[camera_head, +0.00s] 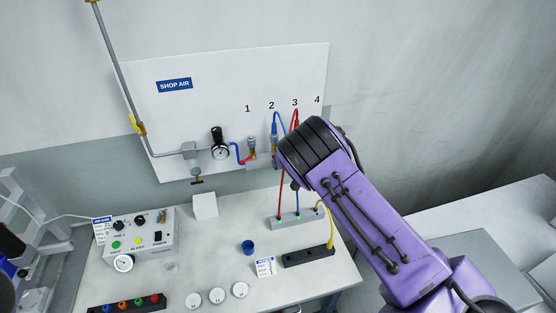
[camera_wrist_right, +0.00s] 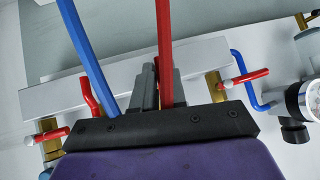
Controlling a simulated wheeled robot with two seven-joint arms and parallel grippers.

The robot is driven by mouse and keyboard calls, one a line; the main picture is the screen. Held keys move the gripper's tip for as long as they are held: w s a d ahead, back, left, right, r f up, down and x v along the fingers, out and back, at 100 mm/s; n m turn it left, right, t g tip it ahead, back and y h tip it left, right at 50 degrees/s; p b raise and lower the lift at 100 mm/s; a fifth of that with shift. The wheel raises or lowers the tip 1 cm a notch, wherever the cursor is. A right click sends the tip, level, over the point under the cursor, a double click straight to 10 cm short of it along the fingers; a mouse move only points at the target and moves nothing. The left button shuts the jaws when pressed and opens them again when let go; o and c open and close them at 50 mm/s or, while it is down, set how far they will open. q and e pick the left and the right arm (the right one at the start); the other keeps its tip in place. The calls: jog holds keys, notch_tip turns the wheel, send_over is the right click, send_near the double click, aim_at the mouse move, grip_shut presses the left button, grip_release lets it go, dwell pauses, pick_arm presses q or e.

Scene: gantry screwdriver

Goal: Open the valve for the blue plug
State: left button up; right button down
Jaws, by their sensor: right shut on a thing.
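The air manifold on the white panel (camera_head: 232,80) has numbered places 1 to 4. A blue hose (camera_head: 275,122) arcs at place 2 and a red hose (camera_head: 296,117) at place 3. My right arm covers the valves below them. My right gripper (camera_wrist_right: 158,90) is at the manifold bar (camera_wrist_right: 208,58) in the right wrist view, with its fingers close together on a small part, seemingly a valve handle, that is mostly hidden. Red-handled valves show on either side, one (camera_wrist_right: 243,78) to the right and one (camera_wrist_right: 47,135) to the left. The left gripper cannot be made out.
The blue (camera_wrist_right: 88,55) and red (camera_wrist_right: 165,45) hoses run close in front of my right fingers. A pressure gauge (camera_head: 220,151) is left of the valves. On the bench are a control box (camera_head: 150,240), a grey socket block (camera_head: 300,219) and a blue cup (camera_head: 248,247).

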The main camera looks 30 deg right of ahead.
jog(key=shift+r+n+h, duration=0.15)
jog(key=shift+n+h, duration=0.25)
jog(key=shift+h, duration=0.3)
jog(key=shift+d, duration=0.1)
jog(key=c, duration=1.2)
grip_release()
jog(key=b+v, duration=0.2)
jog(key=v, duration=0.8)
jog(key=shift+s+r, duration=0.1)
jog(key=shift+r, duration=0.15)
